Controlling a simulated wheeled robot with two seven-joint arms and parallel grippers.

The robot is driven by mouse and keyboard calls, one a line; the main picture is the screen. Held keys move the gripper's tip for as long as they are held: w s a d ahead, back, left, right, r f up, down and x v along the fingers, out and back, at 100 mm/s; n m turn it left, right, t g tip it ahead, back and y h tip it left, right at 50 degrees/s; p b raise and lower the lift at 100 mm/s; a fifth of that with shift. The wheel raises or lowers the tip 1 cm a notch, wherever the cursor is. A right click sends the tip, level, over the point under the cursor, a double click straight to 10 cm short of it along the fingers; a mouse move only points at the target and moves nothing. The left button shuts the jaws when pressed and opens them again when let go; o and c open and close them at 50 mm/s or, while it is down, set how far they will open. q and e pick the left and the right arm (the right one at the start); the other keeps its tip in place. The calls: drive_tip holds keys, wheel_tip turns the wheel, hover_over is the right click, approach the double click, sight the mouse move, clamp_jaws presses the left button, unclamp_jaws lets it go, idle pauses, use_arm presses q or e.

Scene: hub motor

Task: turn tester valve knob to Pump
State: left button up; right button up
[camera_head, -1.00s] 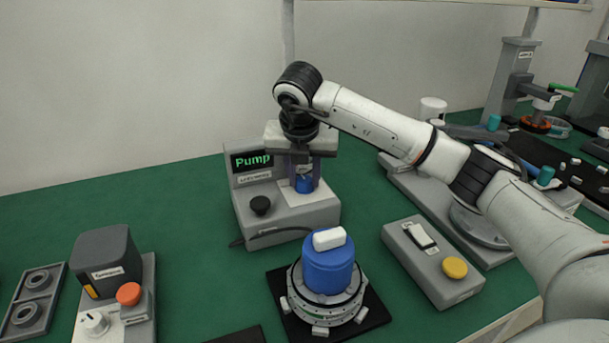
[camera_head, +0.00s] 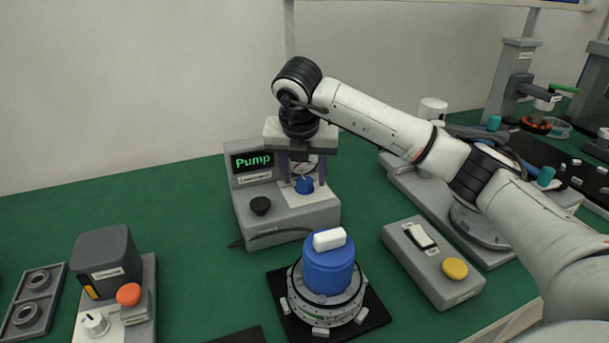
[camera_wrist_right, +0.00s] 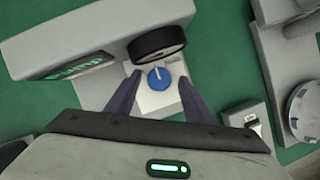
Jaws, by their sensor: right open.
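The grey tester (camera_head: 290,212) stands on the green table, and its display (camera_head: 252,161) reads "Pump" in green. Its blue valve knob (camera_head: 304,185) sits on a white plate. My right gripper (camera_head: 302,176) is above the knob, pointing down, with its fingers apart. In the right wrist view the blue knob (camera_wrist_right: 159,78) with a pale pointer line lies between and beyond the two open fingers (camera_wrist_right: 155,92), which do not appear to touch it. A round dark-rimmed gauge (camera_wrist_right: 158,42) is just beyond the knob. My left gripper is not in view.
A black knob (camera_head: 260,205) is on the tester's left. In front stands a blue cylinder (camera_head: 328,270) with a white top in a round fixture. A grey box (camera_head: 432,262) with a switch and yellow button is at right. A grey unit with an orange button (camera_head: 129,294) is at left.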

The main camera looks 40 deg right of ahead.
drive_tip(key=v, duration=0.9)
drive_tip(key=shift+r, duration=0.2)
